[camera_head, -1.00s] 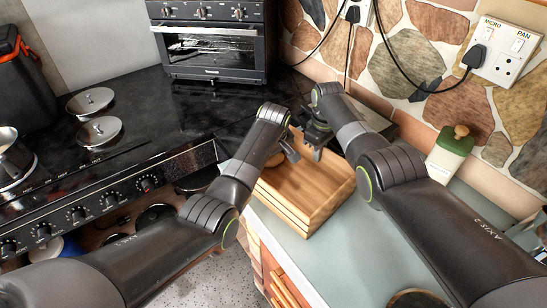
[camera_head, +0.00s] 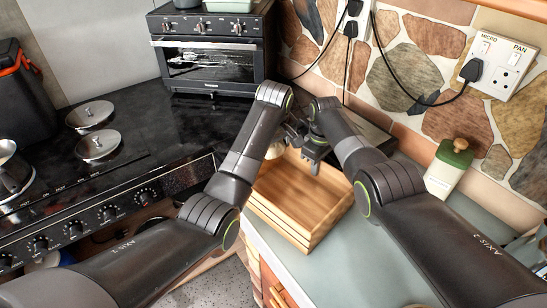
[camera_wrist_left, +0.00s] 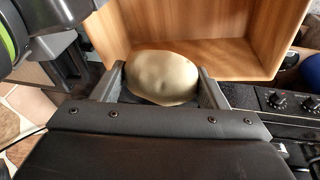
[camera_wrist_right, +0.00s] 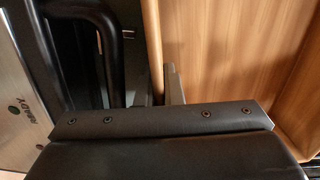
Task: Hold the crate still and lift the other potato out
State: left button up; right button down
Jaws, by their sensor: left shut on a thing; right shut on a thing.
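A wooden crate (camera_head: 298,208) stands on the grey-green worktop, and the visible part of its inside is bare. My left gripper (camera_wrist_left: 160,92) is shut on a pale brown potato (camera_wrist_left: 162,77), with a finger on each side of it. In the head view the potato (camera_head: 275,150) shows partly behind my left wrist, over the crate's far left corner. My right gripper (camera_head: 313,160) is shut on the crate's far wall. In the right wrist view one finger stands inside that wall (camera_wrist_right: 152,40); the other finger is hard to make out.
A black hob with two steel lids (camera_head: 98,144) lies to the left, with knobs (camera_head: 146,185) along its front. A toaster oven (camera_head: 212,60) stands at the back. A green-topped container (camera_head: 449,167) stands at the right by the stone wall. The worktop before the crate is clear.

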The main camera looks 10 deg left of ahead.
jog(key=c, duration=1.5)
grip_release()
jog(key=shift+r, duration=0.1)
jog(key=shift+w+r, duration=0.15)
jog(key=shift+r, duration=0.5)
notch_tip(320, 180, up, 11)
jog(key=shift+f, duration=0.2)
jog(key=shift+s+f, duration=0.1)
jog(key=shift+s, duration=0.15)
